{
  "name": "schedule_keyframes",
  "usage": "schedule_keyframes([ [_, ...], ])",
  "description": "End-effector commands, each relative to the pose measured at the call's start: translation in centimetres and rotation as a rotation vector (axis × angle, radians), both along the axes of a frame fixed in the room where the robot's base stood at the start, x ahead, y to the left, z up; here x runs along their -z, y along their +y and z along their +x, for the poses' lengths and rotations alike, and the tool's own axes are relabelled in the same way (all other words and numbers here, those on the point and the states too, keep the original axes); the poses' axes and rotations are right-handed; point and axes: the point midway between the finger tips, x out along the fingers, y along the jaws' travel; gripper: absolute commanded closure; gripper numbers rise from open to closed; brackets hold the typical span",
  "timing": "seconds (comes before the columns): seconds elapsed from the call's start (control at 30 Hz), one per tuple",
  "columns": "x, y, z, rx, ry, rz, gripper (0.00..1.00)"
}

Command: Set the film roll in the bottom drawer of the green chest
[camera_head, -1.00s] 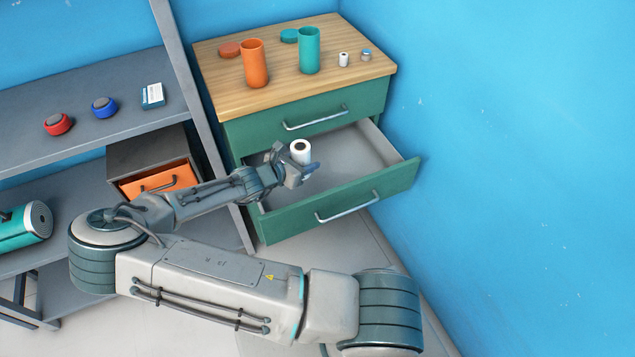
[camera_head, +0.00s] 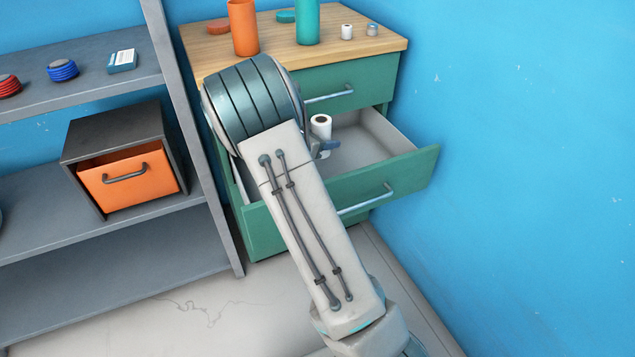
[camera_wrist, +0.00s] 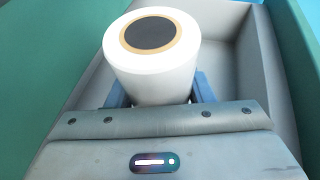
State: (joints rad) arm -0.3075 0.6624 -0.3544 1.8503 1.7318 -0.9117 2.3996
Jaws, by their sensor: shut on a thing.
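The film roll is a white cylinder with a dark core. In the head view the film roll (camera_head: 321,126) stands upright above or in the open bottom drawer (camera_head: 375,150) of the green chest (camera_head: 365,82). In the wrist view the film roll (camera_wrist: 152,58) fills the middle, between the blue fingers of my gripper (camera_wrist: 155,92), with the grey drawer walls around it. My gripper (camera_head: 327,146) is shut on the roll and mostly hidden behind my arm in the head view. I cannot tell whether the roll touches the drawer floor.
A grey shelf (camera_head: 110,235) at left holds a box with an orange drawer (camera_head: 130,178). A blue wall bounds the right.

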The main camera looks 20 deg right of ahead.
Motion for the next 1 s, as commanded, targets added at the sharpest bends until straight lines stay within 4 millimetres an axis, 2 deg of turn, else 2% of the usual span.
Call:
schedule_keyframes([
  [0.23,0.2,-1.2,0.5,0.012,0.002,0.0,0.8],
  [0.5,4.9,-1.2,0.5,0.011,0.005,-0.001,0.8],
  [0.73,6.6,-1.2,0.5,0.011,0.004,0.0,0.8],
  [0.9,9.2,-1.2,0.5,0.011,0.004,0.001,0.8],
  [1.0,9.5,-1.2,0.5,0.011,0.002,0.001,0.8],
])
